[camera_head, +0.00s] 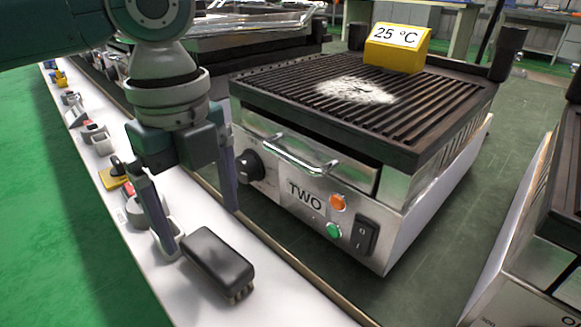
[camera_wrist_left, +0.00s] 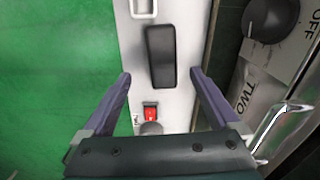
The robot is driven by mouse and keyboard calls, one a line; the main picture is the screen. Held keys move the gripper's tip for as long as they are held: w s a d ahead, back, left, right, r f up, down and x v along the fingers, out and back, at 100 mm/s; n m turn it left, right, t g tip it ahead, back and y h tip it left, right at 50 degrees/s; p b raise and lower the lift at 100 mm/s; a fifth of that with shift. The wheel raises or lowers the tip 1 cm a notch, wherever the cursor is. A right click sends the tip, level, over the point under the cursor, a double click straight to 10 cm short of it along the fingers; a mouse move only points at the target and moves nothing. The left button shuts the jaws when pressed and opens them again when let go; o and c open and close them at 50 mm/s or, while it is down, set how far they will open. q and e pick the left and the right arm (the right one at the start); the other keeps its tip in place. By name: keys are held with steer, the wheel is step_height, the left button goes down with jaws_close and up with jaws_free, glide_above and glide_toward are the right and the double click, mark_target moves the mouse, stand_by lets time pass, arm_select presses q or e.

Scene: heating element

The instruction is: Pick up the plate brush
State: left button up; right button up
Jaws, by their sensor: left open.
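The plate brush (camera_head: 218,262) is a dark block with short bristles under it. It lies on the white ledge (camera_head: 262,300), just in front of my left gripper in the head view. My left gripper (camera_head: 201,231) is open and points down, with its two purple-grey fingers spread and nothing between them held. In the left wrist view the brush (camera_wrist_left: 160,55) lies just beyond and between the fingertips (camera_wrist_left: 161,73). I cannot tell the exact height of the fingers above the ledge. My right gripper is not in view.
A grill marked TWO (camera_head: 330,165) stands right of the ledge, with a metal handle (camera_head: 300,156) and white powder (camera_head: 356,91) on top. A yellow 25 °C sign (camera_head: 396,48) stands at its back. A red switch (camera_wrist_left: 150,111) sits on the ledge near the brush.

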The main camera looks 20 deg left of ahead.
mark_target(211, 250)
arm_select(q)
step_height(211, 250, down, 3)
steer(key=shift+r+b, duration=0.1)
steer(key=shift+b, duration=0.3)
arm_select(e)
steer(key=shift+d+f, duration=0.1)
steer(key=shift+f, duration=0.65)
arm_select(q)
steer(key=f+b, duration=0.3)
steer(key=f, duration=0.2)
steer(key=shift+w, duration=0.2)
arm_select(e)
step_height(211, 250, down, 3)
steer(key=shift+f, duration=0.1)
arm_select(q)
steer(key=shift+a, duration=0.1)
steer(key=shift+c, duration=0.5)
steer(key=shift+r, duration=0.1)
jaws_close()
